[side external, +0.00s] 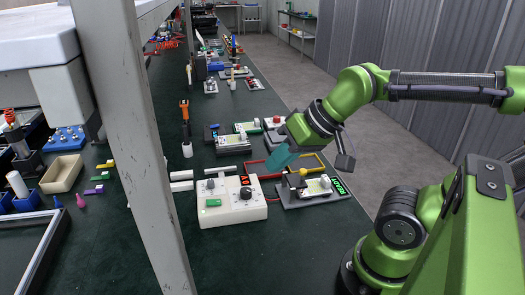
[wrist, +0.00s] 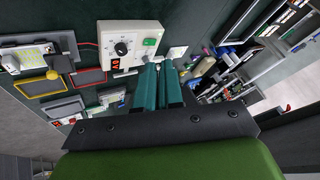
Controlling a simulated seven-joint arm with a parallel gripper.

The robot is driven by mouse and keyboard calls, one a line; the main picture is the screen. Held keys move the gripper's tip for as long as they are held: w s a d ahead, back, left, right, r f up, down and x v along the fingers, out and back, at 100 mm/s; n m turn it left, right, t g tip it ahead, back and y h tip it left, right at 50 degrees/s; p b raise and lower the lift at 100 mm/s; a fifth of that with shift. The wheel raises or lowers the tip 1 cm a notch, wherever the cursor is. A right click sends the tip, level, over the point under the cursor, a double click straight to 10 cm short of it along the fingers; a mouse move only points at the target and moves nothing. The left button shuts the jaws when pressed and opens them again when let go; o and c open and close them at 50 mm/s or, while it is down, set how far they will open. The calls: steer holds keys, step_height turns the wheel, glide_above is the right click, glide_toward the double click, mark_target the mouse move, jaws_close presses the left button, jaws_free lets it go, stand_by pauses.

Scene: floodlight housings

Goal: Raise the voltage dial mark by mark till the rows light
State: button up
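A white supply box (side external: 235,212) stands on the dark green bench with a round black dial (side external: 246,193), a green switch (side external: 213,203) and a small dark display with red characters (side external: 245,180). In the wrist view the dial (wrist: 121,47) and display (wrist: 114,64) appear upside down; the display seems to read 0V. Right of the box, a grey unit (side external: 296,202) carries a white lamp panel and a green READY sign (side external: 339,186); whether its rows are lit is unclear. My gripper (side external: 278,160) hangs above and behind the box, apart from the dial, empty, its teal fingers (wrist: 159,70) close together.
A yellow ball (wrist: 53,75) sits by the lamp panel. Small white blocks (side external: 181,181) lie left of the box. A grey post (side external: 130,140) stands in the left foreground. More small devices fill the bench behind.

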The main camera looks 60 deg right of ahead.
steer(key=shift+o, duration=1.2)
steer(key=shift+a+f, duration=0.15)
steer(key=shift+f, duration=0.2)
steer(key=o, duration=0.7)
steer(key=w+g, duration=0.1)
steer(key=w, duration=0.2)
steer(key=w+d+f+g, duration=0.1)
steer(key=w, duration=0.1)
steer(key=shift+w+n+g, duration=0.1)
steer(key=shift+n+g, duration=0.2)
steer(key=shift+n, duration=0.1)
steer(key=n+g+h, duration=0.3)
steer(key=n+g, duration=0.2)
glide_toward(245, 190)
steer(key=shift+t, duration=0.3)
steer(key=f, duration=0.9)
steer(key=shift+s+d, duration=0.2)
steer(key=shift+d, duration=0.2)
steer(key=shift+r, duration=0.1)
steer(key=shift+c, duration=0.4)
steer(key=c, duration=1)
